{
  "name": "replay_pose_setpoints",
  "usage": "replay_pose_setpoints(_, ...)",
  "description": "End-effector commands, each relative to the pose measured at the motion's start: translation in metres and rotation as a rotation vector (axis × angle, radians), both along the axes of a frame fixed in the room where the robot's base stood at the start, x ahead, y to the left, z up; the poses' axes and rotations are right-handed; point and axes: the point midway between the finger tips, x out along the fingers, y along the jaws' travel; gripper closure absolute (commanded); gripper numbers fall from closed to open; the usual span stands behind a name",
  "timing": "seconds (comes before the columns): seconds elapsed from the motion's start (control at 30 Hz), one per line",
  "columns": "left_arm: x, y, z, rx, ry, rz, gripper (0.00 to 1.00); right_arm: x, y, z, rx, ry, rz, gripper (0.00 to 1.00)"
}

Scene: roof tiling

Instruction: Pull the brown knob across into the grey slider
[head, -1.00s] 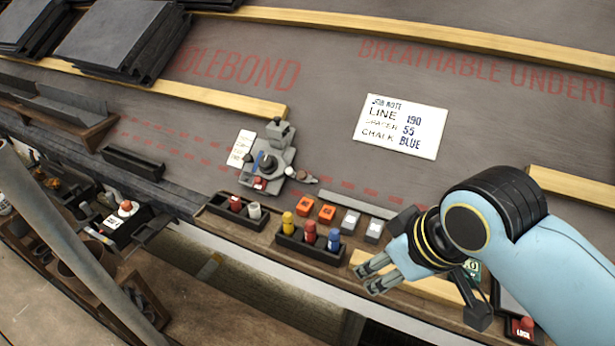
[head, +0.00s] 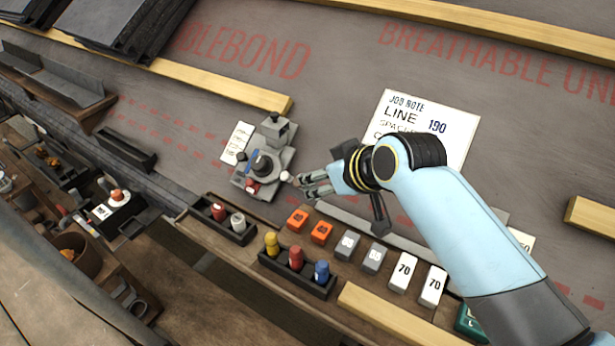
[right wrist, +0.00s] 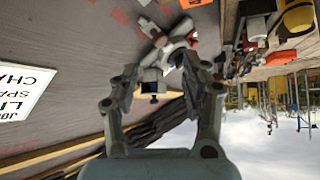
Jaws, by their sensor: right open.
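A grey metal device (head: 268,160) sits on the dark roof underlay, with a black round part on top, a red part at its near side and a small pale ball (head: 285,176) at its right. It also shows in the right wrist view (right wrist: 165,48), ahead of the fingers. I cannot clearly make out the brown knob or tell which part is the grey slider; the fingers may hide some of that side. My right gripper (head: 303,186) is open and empty, just right of the pale ball, its fingers pointing left toward the device. My left gripper is out of view.
Black trays with coloured bottles (head: 297,272), orange blocks (head: 321,232), grey blocks and white "70" blocks (head: 403,272) line the near ledge. The job note (head: 452,125) lies behind my right arm. A wooden batten (head: 200,82) runs behind the device.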

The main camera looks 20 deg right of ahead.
Motion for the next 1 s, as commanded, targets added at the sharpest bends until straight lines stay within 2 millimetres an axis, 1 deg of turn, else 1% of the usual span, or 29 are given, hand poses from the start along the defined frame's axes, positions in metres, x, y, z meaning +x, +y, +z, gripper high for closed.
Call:
replay_pose_setpoints(0.03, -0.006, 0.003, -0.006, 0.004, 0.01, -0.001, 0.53, 0.006, 0.002, -0.011, 0.001, 0.002, 0.0, 0.54)
replay_pose_setpoints(0.1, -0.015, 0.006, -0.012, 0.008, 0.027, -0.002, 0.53, 0.016, 0.004, -0.022, 0.0, 0.004, 0.0, 0.54)
replay_pose_setpoints(0.2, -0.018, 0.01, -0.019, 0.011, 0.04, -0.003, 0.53, 0.03, 0.008, -0.037, -0.001, 0.004, 0.0, 0.54)
replay_pose_setpoints(0.27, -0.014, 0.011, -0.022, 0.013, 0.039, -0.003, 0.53, 0.037, 0.011, -0.045, 0.0, 0.005, 0.0, 0.54)
replay_pose_setpoints(0.4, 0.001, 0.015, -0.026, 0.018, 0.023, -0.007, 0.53, 0.052, 0.014, -0.058, 0.0, 0.004, 0.0, 0.54)
replay_pose_setpoints(0.6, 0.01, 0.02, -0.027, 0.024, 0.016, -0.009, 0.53, 0.06, 0.017, -0.064, 0.0, 0.001, 0.0, 0.54)
replay_pose_setpoints(0.83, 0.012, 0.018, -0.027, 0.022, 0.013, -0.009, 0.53, 0.06, 0.017, -0.063, -0.001, 0.001, -0.001, 0.54)
replay_pose_setpoints(0.87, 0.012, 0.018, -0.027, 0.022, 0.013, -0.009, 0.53, 0.06, 0.017, -0.064, -0.001, 0.001, -0.001, 0.56)
replay_pose_setpoints(1.0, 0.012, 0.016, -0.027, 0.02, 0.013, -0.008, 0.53, 0.06, 0.016, -0.064, -0.001, 0.002, -0.001, 0.75)
